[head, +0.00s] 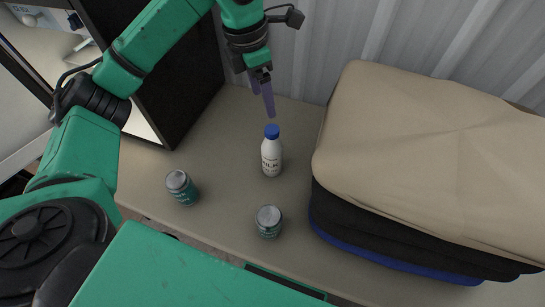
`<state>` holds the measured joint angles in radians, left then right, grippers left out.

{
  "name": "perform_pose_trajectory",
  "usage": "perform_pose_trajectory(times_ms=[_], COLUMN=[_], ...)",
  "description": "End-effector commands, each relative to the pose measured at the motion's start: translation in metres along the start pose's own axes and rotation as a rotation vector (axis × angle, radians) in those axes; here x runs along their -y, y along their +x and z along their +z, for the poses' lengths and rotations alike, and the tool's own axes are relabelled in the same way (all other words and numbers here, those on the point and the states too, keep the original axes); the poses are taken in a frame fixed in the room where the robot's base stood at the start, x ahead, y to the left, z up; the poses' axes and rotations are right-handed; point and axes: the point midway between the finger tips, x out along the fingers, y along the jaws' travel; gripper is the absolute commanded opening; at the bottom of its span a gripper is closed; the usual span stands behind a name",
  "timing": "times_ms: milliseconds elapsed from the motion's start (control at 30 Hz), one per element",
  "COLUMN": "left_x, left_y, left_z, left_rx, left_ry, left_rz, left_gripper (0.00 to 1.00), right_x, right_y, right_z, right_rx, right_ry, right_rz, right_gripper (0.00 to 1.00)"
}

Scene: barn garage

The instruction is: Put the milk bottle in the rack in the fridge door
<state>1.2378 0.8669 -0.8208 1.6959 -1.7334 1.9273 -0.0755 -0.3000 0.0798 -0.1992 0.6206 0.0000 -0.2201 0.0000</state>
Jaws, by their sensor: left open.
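The milk bottle (271,156) is white with a blue cap and stands upright on the beige worktop, in the middle of the head view. My left gripper (264,104) is open, with its purple-grey fingers pointing down just above and behind the cap; it appears apart from the bottle. At the upper left is a dark cabinet-like body with a pale lit interior (30,48), perhaps the fridge, partly hidden by my left arm. I cannot make out the door rack clearly. My right gripper is not in view.
Two grey-green cans stand on the worktop (225,165), one left of the bottle (182,187) and one in front of it (268,221). A large stack of folded fabric (430,150) fills the right side. A corrugated wall (340,40) closes the back.

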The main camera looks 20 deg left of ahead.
Motion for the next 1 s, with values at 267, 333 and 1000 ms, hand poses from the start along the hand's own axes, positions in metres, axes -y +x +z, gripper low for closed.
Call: perform_pose_trajectory(times_ms=[267, 333, 1000], left_x=[0.001, 0.0, 0.002], left_y=[0.064, 0.073, 0.13], left_z=[0.0, 0.0, 0.004], left_rx=[-0.004, -0.002, 0.0], left_ry=[-0.001, 0.0, 0.0], left_rz=[-0.004, -0.002, 0.0], left_gripper=[0.81, 0.81, 0.32], right_x=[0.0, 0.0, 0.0], right_y=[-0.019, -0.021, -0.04], right_z=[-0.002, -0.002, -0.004], right_rx=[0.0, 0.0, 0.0], right_ry=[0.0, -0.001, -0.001], right_rz=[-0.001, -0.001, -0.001], right_gripper=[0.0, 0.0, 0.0])
